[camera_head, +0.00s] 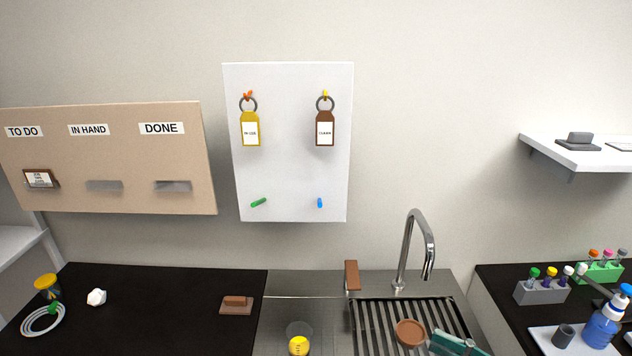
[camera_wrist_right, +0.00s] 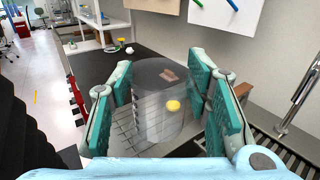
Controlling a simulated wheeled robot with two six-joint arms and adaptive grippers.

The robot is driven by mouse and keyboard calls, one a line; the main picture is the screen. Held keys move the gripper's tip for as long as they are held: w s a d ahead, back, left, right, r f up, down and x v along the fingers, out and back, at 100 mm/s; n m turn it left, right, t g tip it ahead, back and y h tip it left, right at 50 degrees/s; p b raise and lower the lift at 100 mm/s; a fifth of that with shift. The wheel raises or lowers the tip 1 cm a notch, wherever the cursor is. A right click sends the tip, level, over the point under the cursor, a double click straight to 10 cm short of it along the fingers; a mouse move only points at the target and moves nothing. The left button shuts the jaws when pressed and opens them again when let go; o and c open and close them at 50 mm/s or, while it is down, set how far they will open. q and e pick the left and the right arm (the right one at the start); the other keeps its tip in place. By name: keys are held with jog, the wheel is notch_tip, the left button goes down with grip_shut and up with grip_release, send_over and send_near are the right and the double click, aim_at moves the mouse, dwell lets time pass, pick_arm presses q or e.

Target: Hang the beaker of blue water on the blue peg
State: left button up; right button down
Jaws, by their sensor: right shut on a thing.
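The blue peg (camera_head: 320,203) sticks out of the lower right of the white board (camera_head: 285,170), bare; it also shows at the top of the right wrist view (camera_wrist_right: 233,5). My right gripper (camera_wrist_right: 165,105) is shut on a clear beaker (camera_wrist_right: 158,80), held between its teal pads. I cannot make out blue water in it. In the head view only a teal part of my right gripper (camera_head: 460,343) shows at the bottom edge; the held beaker is not clear there. My left gripper is not in view.
A green peg (camera_head: 259,202) is bare; tags hang on the orange peg (camera_head: 248,94) and yellow peg (camera_head: 325,94). A tall faucet (camera_head: 413,245) rises beside the slatted rack (camera_head: 375,320). A yellow item (camera_head: 299,345) and a brown round item (camera_head: 410,332) sit at the sink.

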jog(key=shift+s+d+r, duration=0.15)
jog(key=shift+s, duration=0.15)
jog(key=shift+w, duration=0.1)
jog(key=f+b, duration=0.4)
jog(key=f, duration=0.1)
jog(key=f+b, duration=0.2)
jog(key=b, duration=0.1)
jog(key=shift+w+f, duration=0.25)
jog(key=shift+f, duration=0.05)
jog(key=shift+s+r, duration=0.1)
jog(key=shift+r, duration=0.2)
